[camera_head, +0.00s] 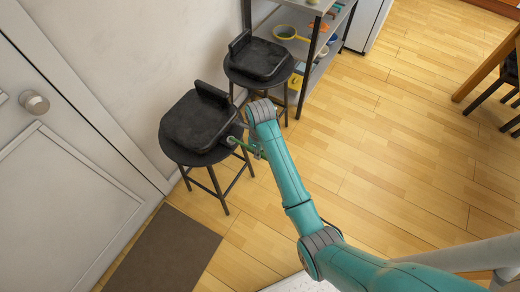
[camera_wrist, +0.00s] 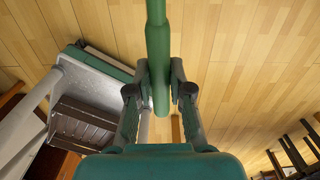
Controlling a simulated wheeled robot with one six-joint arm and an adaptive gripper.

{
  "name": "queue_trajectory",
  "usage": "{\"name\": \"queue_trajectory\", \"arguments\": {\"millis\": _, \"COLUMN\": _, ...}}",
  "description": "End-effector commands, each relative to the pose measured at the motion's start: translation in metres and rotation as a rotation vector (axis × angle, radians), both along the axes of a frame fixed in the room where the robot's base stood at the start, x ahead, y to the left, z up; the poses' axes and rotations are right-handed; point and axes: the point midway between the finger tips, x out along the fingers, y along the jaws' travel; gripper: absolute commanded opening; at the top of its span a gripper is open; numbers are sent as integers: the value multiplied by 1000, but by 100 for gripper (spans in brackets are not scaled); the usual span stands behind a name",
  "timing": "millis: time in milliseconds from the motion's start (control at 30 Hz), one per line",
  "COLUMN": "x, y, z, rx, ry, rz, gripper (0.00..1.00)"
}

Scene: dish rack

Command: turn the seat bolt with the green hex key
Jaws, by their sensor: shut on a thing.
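The near black stool (camera_head: 201,123) stands upright beside the white wall, with a low back on its seat. My gripper (camera_head: 256,150) is at the right edge of this stool, just below seat height. It is shut on the green hex key (camera_head: 243,145), whose far end points left towards the stool's underside. In the wrist view my gripper (camera_wrist: 160,88) has its two fingers on either side of the green shaft of the hex key (camera_wrist: 159,45), which runs up out of the picture. The seat bolt is not visible, and I cannot tell whether the key touches it.
A second black stool (camera_head: 260,62) stands just behind the near one. A metal shelf (camera_head: 309,62) with pans and bowls is beyond it. A white door (camera_head: 60,170) and a brown mat (camera_head: 165,252) are at the left.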

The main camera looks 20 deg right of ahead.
Motion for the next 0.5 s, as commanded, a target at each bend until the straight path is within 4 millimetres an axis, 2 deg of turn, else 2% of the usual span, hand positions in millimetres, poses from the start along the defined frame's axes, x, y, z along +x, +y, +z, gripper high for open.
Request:
{"name": "queue_trajectory", "arguments": {"millis": 167, "x": -2, "y": 5, "z": 0, "rx": 0, "ry": -2, "rz": -38, "gripper": 0}}
{"name": "queue_trajectory", "arguments": {"millis": 367, "x": -12, "y": 24, "z": 1, "rx": 3, "ry": -1, "rz": -205, "gripper": 0}}
{"name": "queue_trajectory", "arguments": {"millis": 500, "x": -11, "y": 23, "z": 1, "rx": 2, "ry": -2, "rz": -209, "gripper": 0}}
